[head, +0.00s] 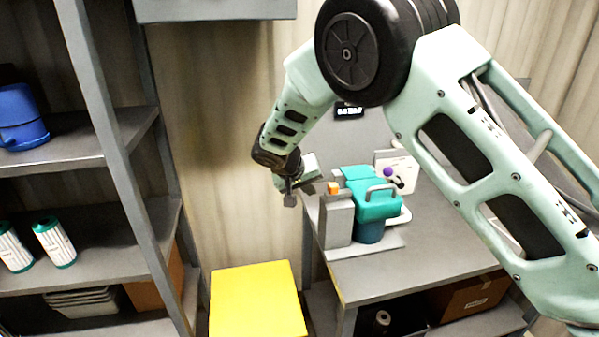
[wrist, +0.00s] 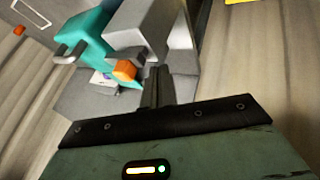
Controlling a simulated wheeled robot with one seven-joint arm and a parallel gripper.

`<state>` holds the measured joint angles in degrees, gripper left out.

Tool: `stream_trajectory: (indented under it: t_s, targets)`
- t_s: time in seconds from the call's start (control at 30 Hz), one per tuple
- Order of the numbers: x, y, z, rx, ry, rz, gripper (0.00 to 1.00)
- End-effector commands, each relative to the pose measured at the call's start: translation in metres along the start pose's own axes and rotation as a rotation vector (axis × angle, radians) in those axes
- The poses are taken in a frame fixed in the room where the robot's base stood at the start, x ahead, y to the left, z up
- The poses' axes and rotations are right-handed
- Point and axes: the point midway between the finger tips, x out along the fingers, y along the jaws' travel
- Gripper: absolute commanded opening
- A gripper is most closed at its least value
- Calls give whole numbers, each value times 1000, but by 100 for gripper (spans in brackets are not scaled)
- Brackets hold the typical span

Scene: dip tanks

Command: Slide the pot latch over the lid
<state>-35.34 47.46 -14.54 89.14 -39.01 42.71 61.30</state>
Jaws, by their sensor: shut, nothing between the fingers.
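The pot (head: 369,232) is dark blue and stands on the grey bench under a teal lid (head: 377,208) with a grey bar handle. The lid also shows in the wrist view (wrist: 88,45). A grey block (head: 338,222) stands at the pot's left side. An orange knob (head: 333,188), which looks like the latch's grip, is at the block's top; it also shows in the wrist view (wrist: 124,70). My gripper (head: 290,199) is shut and empty, left of the block. In the wrist view its fingertips (wrist: 158,72) appear close beside the knob; contact cannot be told.
A bench (head: 410,265) carries the pot, with bare top in front. A purple ball (head: 387,172) and a pale panel are behind the lid. A yellow box (head: 257,300) stands on the floor left of the bench. A grey shelf rack (head: 75,165) is at left.

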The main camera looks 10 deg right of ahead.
Motion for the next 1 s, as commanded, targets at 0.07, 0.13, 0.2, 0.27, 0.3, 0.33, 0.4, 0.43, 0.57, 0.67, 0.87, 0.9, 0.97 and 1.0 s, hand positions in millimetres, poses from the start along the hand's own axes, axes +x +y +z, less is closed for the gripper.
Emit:
stream_trajectory:
  t_s: [0.07, 0.13, 0.2, 0.27, 0.3, 0.33, 0.4, 0.43, 0.57, 0.67, 0.87, 0.9, 0.97, 1.0]
  targets:
    - [0, 16, -3, 3, 0, 1, 0]
    - [5, 22, -3, 2, 0, 2, 0]
    - [8, 26, -3, 2, 2, 1, 0]
    - [10, 28, -2, 2, 2, 1, 0]
    - [11, 29, -2, 2, 2, 0, 0]
    - [11, 30, -2, 3, 2, 0, 0]
    - [12, 30, -1, 2, 2, 0, 0]
    - [12, 30, -1, 2, 2, 0, 0]
    - [12, 30, -1, 2, 2, 0, 0]
    - [13, 30, -1, 2, 2, 0, 0]
    - [25, 45, -1, 5, 2, 1, 0]
    - [28, 51, 0, 5, 2, 2, 0]
    - [32, 58, 0, 5, 2, 2, 0]
    - [33, 62, 0, 4, 3, 0, 0]
